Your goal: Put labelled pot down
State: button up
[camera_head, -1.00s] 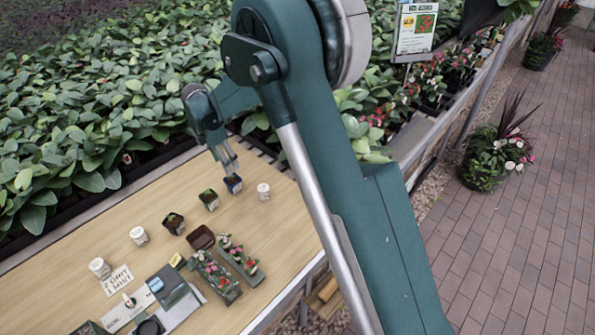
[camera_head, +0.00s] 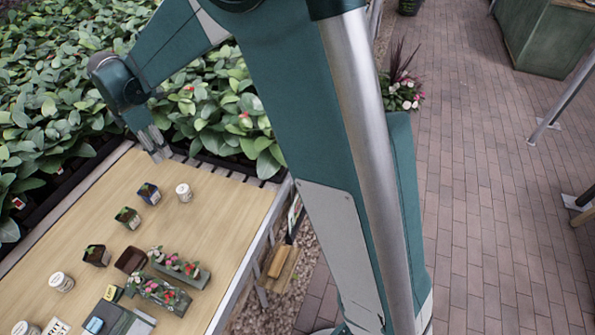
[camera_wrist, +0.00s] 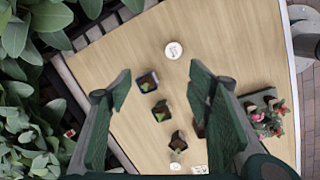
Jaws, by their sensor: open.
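A small dark pot with a blue side (camera_head: 149,193) stands upright on the wooden table, at the far end of a row of small pots. I take it for the labelled pot, but its label is too small to read. In the wrist view the blue-sided pot (camera_wrist: 148,82) shows between my fingers. My gripper (camera_head: 156,152) is open and empty above the table, apart from the pot and behind it in the head view. In the wrist view, my gripper's two fingers (camera_wrist: 161,90) are spread wide.
The wooden table (camera_head: 222,215) holds a white tub (camera_head: 183,192), a green-sided pot (camera_head: 128,217), a dark pot (camera_head: 97,255), an empty brown pot (camera_head: 131,260) and flower troughs (camera_head: 181,269). Leafy plants (camera_head: 60,100) line the far edge. The table's right part is clear.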

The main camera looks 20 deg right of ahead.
jog(key=s+d+r+m+t, duration=0.1)
jog(key=s+d+r+m, duration=0.45)
jog(key=s+d, duration=0.45)
jog(key=s+d+r+m+t, duration=0.1)
jog(key=s+d+r+m, duration=0.5)
jog(key=d, duration=0.6)
jog(key=s+d+f+m+t, duration=0.1)
jog(key=s+d+m, duration=0.4)
jog(key=s, duration=0.5)
jog(key=s+d+f+m+t, duration=0.1)
jog(key=s+d+m, duration=0.4)
jog(key=s, duration=0.6)
jog(key=shift+d+f+t, duration=0.15)
jog(key=shift+d+t, duration=0.35)
jog(key=shift+d, duration=0.3)
jog(key=shift+f, duration=0.15)
notch_tip(320, 180, down, 14)
jog(key=b, duration=1.4)
